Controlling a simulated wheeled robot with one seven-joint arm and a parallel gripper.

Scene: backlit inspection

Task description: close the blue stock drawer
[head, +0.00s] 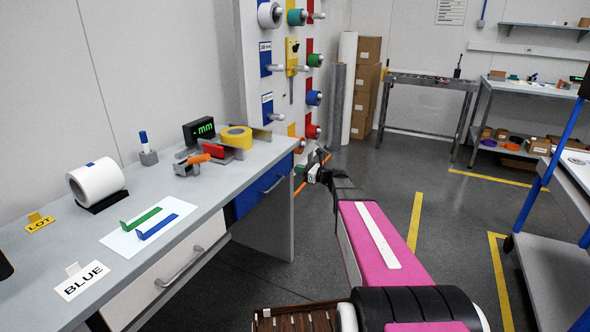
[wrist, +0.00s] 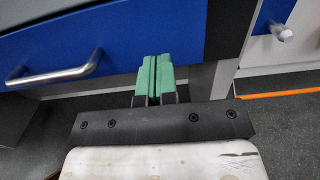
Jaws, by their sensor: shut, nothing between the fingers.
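The blue stock drawer (head: 262,188) is under the right end of the workbench, with a metal bar handle (head: 273,185). I cannot tell for sure how far its front stands out from the bench. In the wrist view its blue front (wrist: 120,35) fills the upper left, with the handle (wrist: 58,74) at left. My gripper (head: 312,172) is beside the drawer's right end in the head view. In the wrist view my gripper (wrist: 155,76) is shut and empty, its green fingertips over the lower part of the blue front. Contact cannot be told.
A white drawer (head: 165,282) is left of the blue one. The bench top (head: 205,205) holds a label roll (head: 97,182), a yellow tape roll (head: 236,138) and a display (head: 199,130). A rack of coloured rolls (head: 290,70) stands behind. Open floor (head: 400,170) lies to the right.

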